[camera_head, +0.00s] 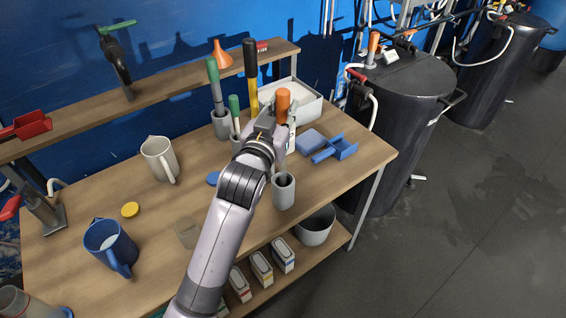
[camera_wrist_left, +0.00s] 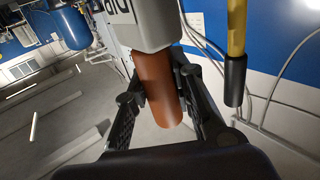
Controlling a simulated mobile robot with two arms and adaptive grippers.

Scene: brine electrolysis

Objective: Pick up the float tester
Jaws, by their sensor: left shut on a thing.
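The tool with the orange handle (camera_head: 282,100), which I take for the float tester, stands upright near the right end of the table. Its grey shaft runs down toward a grey cup-shaped holder (camera_head: 284,192); I cannot tell whether its lower end is still inside. My left gripper (camera_head: 270,122) is shut on the handle. In the left wrist view the orange handle (camera_wrist_left: 158,90) lies between the two dark fingers. A pale part with cut-off lettering (camera_wrist_left: 148,22) adjoins it there. My right gripper is out of view.
A white bin (camera_head: 308,103), a blue scoop (camera_head: 337,149) and green-handled tools (camera_head: 214,80) in grey holders stand close by. A yellow rod with a black grip (camera_head: 250,60) is just behind. A pitcher (camera_head: 160,158) and blue jug (camera_head: 110,246) stand left.

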